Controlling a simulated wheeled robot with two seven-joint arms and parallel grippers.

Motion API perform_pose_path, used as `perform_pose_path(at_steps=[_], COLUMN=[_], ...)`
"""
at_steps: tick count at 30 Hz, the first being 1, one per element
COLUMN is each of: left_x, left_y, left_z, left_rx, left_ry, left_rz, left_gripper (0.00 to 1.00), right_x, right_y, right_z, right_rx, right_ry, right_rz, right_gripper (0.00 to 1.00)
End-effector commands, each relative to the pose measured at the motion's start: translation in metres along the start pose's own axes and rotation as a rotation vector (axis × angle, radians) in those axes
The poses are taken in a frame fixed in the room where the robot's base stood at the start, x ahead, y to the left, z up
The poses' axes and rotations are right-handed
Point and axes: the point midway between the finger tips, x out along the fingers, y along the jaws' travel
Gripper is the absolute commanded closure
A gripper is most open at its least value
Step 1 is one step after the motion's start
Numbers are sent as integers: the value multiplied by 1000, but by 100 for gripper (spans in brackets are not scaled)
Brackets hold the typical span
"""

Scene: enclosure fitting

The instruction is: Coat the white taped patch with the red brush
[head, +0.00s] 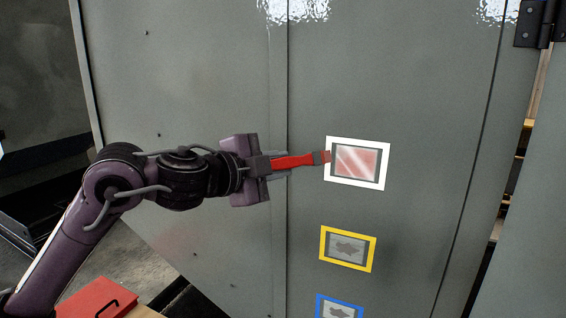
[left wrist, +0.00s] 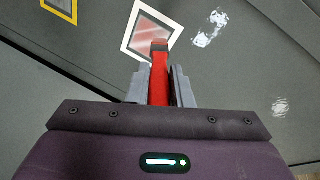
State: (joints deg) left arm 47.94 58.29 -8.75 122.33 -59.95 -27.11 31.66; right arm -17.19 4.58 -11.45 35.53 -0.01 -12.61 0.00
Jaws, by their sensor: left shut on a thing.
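My left gripper (head: 281,163) is shut on the handle of the red brush (head: 293,161), which points right toward the grey cabinet door. The brush tip is at the left edge of the white taped patch (head: 384,166); I cannot tell whether it touches. Inside the white tape the surface is reddish and glossy with pale streaks. In the left wrist view, the brush (left wrist: 158,80) stands between the gripper fingers (left wrist: 158,84), its tip overlapping the white taped frame (left wrist: 131,35). My right gripper is not in view.
A yellow taped patch (head: 373,254) and a blue taped patch (head: 320,303) with dark grey marks sit below on the same grey door (head: 420,80). A red box (head: 98,300) is at lower left. A black hinge (head: 535,25) is at upper right.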

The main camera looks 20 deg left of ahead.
Motion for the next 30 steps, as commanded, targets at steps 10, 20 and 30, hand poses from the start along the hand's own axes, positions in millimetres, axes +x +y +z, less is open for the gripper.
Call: perform_pose_path(at_steps=[10,20,30], left_x=[-6,-25,-34], left_y=[2,8,10], left_z=[-2,-5,-8], left_rx=[1,3,1], left_ry=[0,-1,0], left_rz=[1,0,1], left_gripper=[100,100,100], right_x=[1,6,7], right_y=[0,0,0], right_z=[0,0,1], right_rx=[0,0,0], right_ry=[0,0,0], right_rz=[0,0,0], right_gripper=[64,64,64])
